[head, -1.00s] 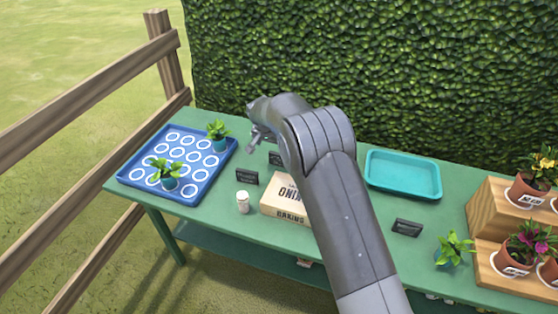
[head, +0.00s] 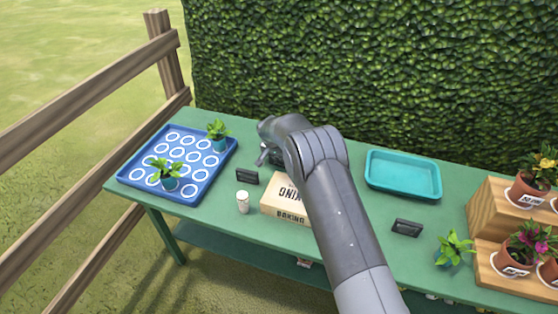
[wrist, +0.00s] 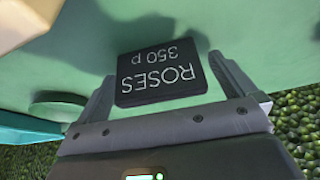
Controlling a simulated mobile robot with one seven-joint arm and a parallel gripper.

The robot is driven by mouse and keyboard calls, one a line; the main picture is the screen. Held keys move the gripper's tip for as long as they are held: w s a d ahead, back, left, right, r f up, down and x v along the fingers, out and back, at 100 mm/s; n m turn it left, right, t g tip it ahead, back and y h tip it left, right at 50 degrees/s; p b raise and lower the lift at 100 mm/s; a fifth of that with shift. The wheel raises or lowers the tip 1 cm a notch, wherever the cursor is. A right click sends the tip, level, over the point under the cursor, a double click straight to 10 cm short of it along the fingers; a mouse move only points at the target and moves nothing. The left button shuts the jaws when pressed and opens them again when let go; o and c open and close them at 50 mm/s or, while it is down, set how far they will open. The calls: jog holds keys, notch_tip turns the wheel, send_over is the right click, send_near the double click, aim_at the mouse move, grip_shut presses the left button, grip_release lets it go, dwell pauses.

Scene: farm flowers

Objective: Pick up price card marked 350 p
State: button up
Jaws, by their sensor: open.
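The black price card (wrist: 162,72) reads "ROSES 350 p" in white, upside down in the wrist view. It stands on the green table (wrist: 105,45). My gripper (wrist: 162,80) is open, with one finger on each side of the card. A narrow gap shows at each side, and whether either finger touches it I cannot tell. In the head view my gripper (head: 268,157) is low over the table behind the cardboard box, and my arm hides most of this card.
A cardboard box (head: 286,199) and white bottle (head: 243,202) stand in front. Other black cards (head: 247,176) (head: 407,228) are on the table. A blue tray (head: 150,187) with potted plants is left; a teal tray (head: 403,175) and wooden stand (head: 487,204) are right.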

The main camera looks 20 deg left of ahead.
jog(key=shift+c, duration=0.2)
jog(key=c, duration=1)
jog(key=shift+r, duration=0.1)
